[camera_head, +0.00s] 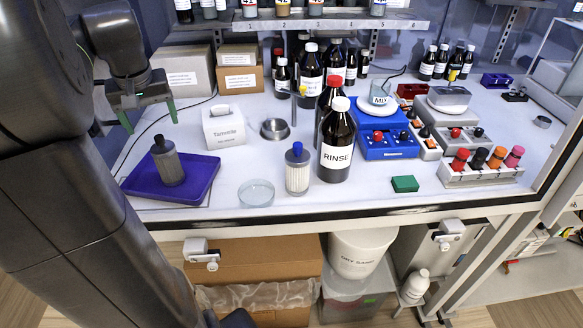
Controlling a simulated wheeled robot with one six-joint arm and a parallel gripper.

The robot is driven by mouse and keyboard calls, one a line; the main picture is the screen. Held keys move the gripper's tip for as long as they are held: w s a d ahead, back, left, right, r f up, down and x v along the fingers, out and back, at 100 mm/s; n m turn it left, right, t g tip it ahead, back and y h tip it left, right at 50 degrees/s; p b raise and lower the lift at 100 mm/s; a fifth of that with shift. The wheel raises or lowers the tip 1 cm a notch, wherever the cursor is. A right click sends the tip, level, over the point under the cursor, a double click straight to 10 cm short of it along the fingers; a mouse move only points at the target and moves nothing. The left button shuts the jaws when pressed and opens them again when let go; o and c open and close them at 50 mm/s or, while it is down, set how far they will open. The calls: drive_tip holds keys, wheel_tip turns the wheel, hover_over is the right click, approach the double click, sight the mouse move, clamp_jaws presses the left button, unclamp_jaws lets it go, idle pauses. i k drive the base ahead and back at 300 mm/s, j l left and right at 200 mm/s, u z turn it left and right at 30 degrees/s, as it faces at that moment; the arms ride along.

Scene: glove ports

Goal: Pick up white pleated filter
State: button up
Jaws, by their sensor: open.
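The white pleated filter (297,178) stands upright on the white bench near its front edge, with a blue knob on top. It is just left of the brown RINSE bottle. A similar grey pleated filter (169,168) with a dark knob stands in a purple tray (208,172) to the left. My gripper (150,118) is at the upper left, with green fingertips apart and nothing between them. It is above and behind the purple tray, well left of the white filter.
A RINSE bottle (336,150) stands close right of the white filter. A glass dish (257,192) lies close left, a metal bowl (275,129) behind. A tissue box (223,128) stands behind the tray. A green block (405,184) lies right, with clear bench around it.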

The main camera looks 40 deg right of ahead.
sight(297, 159)
drive_tip(key=l+z, duration=0.15)
drive_tip(key=z, duration=1.05)
